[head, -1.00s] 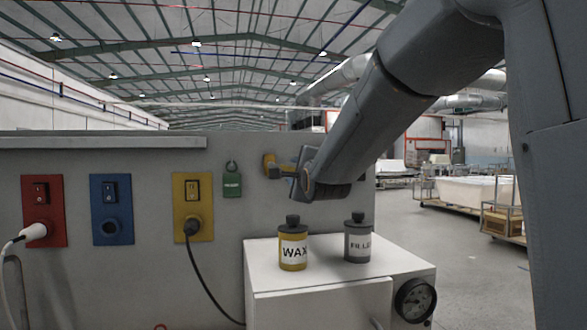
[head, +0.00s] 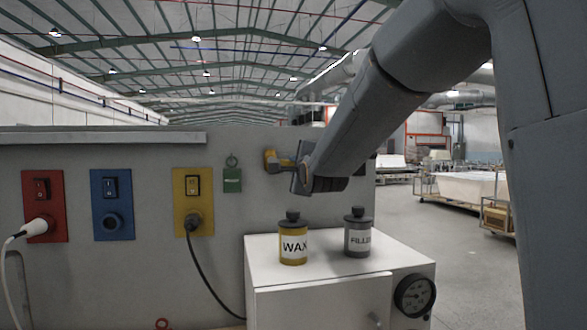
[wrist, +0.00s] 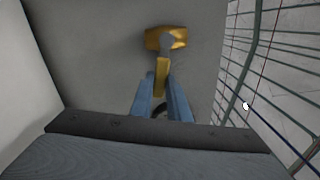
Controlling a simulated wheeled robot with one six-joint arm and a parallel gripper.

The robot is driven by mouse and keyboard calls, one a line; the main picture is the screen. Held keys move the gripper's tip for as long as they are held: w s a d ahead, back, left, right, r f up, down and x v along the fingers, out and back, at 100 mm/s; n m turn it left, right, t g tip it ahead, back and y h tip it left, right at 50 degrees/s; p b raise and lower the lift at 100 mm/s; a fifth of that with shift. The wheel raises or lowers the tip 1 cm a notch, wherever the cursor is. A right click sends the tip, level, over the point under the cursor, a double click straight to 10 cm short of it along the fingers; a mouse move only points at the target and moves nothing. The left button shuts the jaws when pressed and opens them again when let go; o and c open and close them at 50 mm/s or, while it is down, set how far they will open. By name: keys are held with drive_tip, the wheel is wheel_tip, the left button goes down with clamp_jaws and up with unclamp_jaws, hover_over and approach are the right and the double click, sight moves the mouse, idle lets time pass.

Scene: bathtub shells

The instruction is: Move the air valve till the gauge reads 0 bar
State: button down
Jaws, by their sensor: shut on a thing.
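The air valve (head: 270,160) is a yellow fitting on the grey panel, with a yellow handle that sticks out toward my gripper. In the wrist view the valve body (wrist: 166,39) is at the top, and its handle (wrist: 161,76) runs down between the blue fingers. My gripper (wrist: 160,92) is shut on this handle. In the head view my gripper (head: 297,166) reaches the handle from the right, and its fingers are partly hidden.
A wax bottle (head: 293,240) and a filler bottle (head: 357,234) stand on the white cabinet (head: 270,275) below my arm. A green padlock (head: 232,180) and red, blue and yellow (head: 193,215) socket plates are left of the valve. Open floor lies at right.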

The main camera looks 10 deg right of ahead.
drive_tip(key=shift+r+n+b, duration=0.5)
drive_tip(key=shift+n+b, duration=0.15)
drive_tip(key=shift+n, duration=0.45)
drive_tip(key=c, duration=1.7)
unclamp_jaws()
drive_tip(key=shift+s+b, duration=1.25)
drive_tip(key=shift+s, duration=2.65)
